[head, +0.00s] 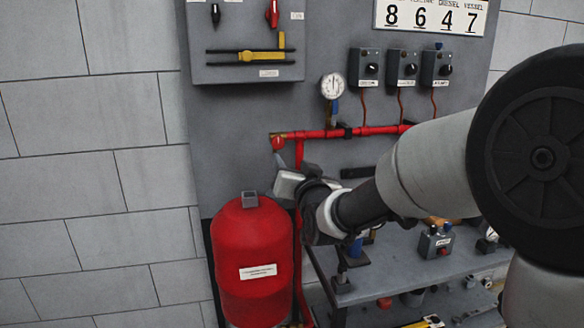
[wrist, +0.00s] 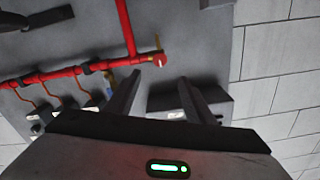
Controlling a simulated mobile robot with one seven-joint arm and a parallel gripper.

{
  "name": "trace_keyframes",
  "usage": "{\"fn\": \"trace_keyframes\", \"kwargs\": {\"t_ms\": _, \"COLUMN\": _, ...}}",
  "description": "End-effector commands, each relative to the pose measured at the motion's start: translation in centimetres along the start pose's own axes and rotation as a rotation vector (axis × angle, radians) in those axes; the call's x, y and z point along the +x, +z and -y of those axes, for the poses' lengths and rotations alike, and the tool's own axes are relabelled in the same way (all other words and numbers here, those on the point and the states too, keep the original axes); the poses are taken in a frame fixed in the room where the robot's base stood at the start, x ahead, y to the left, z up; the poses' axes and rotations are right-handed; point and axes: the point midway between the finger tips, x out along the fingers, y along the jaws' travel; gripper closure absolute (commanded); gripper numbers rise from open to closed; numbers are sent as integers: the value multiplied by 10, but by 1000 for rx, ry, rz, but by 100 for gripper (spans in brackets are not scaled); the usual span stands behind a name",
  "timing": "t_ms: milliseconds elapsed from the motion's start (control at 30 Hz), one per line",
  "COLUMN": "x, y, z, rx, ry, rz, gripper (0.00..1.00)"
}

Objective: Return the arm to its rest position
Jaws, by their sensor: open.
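My gripper (wrist: 160,92) shows in the wrist view with its two dark fingers apart and nothing between them. In the head view my arm reaches in from the right, and its end is in front of the panel, above and to the right of the red tank. The fingers are mostly hidden there behind the wrist. A red valve knob (head: 278,143) at the left end of the red pipe (head: 320,134) is just above the arm's end. The knob also shows in the wrist view (wrist: 159,60), beyond the fingertips. I cannot tell whether anything touches it.
A red tank (head: 252,265) stands at lower left. A pressure gauge (head: 332,86) and three switch boxes (head: 403,68) are on the panel, below a number sign (head: 431,15). A grey bench (head: 375,285) with parts lies under my arm. The block wall (head: 90,150) at left is clear.

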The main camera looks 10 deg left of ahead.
Motion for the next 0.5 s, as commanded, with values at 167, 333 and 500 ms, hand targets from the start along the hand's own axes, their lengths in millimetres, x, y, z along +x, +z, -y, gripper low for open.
{"fn": "trace_keyframes", "kwargs": {"t_ms": 167, "x": 0, "y": 0, "z": 0, "rx": 0, "ry": 0, "rz": 0, "gripper": 51}}
{"fn": "trace_keyframes", "kwargs": {"t_ms": 333, "x": -1, "y": -1, "z": -1, "rx": -2, "ry": 2, "rz": 2, "gripper": 51}}
{"fn": "trace_keyframes", "kwargs": {"t_ms": 500, "x": -27, "y": -10, "z": -20, "rx": -57, "ry": 61, "rz": 91, "gripper": 51}}
